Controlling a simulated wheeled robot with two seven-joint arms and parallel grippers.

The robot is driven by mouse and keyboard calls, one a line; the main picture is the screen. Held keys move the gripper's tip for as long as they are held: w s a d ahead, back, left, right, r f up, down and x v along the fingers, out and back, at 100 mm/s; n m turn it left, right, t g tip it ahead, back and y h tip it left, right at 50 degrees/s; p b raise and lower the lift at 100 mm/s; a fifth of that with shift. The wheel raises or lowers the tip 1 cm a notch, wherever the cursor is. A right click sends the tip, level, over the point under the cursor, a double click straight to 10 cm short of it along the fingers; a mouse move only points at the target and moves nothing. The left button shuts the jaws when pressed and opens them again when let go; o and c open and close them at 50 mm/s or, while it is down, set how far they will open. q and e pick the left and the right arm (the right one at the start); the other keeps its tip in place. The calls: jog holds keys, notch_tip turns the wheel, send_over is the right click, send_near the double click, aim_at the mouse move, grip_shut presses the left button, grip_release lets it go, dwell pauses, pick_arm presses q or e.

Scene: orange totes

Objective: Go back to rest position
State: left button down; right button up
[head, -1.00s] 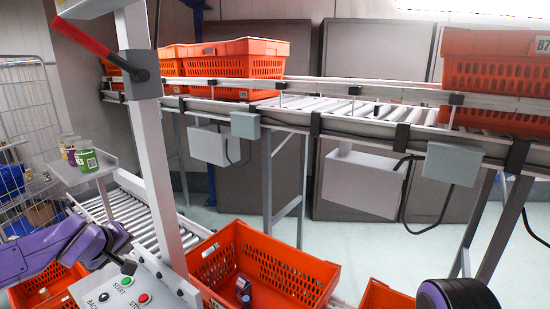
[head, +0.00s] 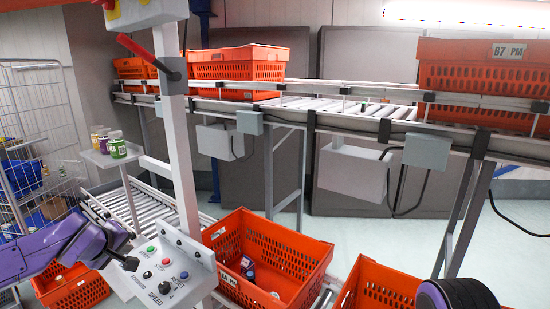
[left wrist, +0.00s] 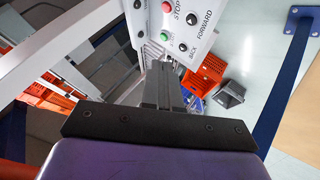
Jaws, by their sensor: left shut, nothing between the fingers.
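My left gripper (head: 128,262) is at the lower left of the head view, on the purple arm, beside the control box (head: 172,268) with its buttons and knobs. In the left wrist view its two dark fingers (left wrist: 162,85) lie together, shut and empty. They point toward the same control box (left wrist: 185,25), with red and green buttons, at the top; I cannot tell how wide the gap is. A purple and black part of my right arm (head: 456,294) shows at the bottom right of the head view; its gripper is out of the picture.
An orange tote (head: 313,268) with a few small items stands right of the control box, another tote (head: 372,285) beside it. A roller conveyor (head: 370,113) carries totes behind. A small shelf (head: 110,157) holds jars; a wire cage (head: 40,95) stands at left.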

pick_arm(q)
jog(key=s+d+f+n+g+y+b, duration=0.1)
jog(key=s+d+f+b, duration=0.2)
jog(key=f, duration=0.7)
jog(key=s+d+f+n+b, duration=0.1)
jog(key=s+d+f, duration=0.2)
jog(key=s+f, duration=0.55)
jog(key=s+d+f+n+g+y+b, duration=0.1)
jog(key=s+d+f+b, duration=0.15)
jog(key=f, duration=1.05)
jog(key=s+f+m+g+b, duration=0.2)
jog(key=s+f+m, duration=0.2)
jog(key=s+f, duration=0.4)
jog(key=s+a+f+m+g+b, duration=0.1)
jog(key=s+f+m+g+b, duration=0.1)
jog(key=s+f, duration=0.7)
jog(key=s+m+b, duration=0.1)
jog(key=s, duration=0.4)
jog(key=shift+s+a+m, duration=0.25)
jog(key=shift+s+m, duration=0.15)
pick_arm(e)
notch_tip(320, 180, down, 12)
jog(key=shift+w, duration=0.25)
jog(key=shift+r, duration=0.1)
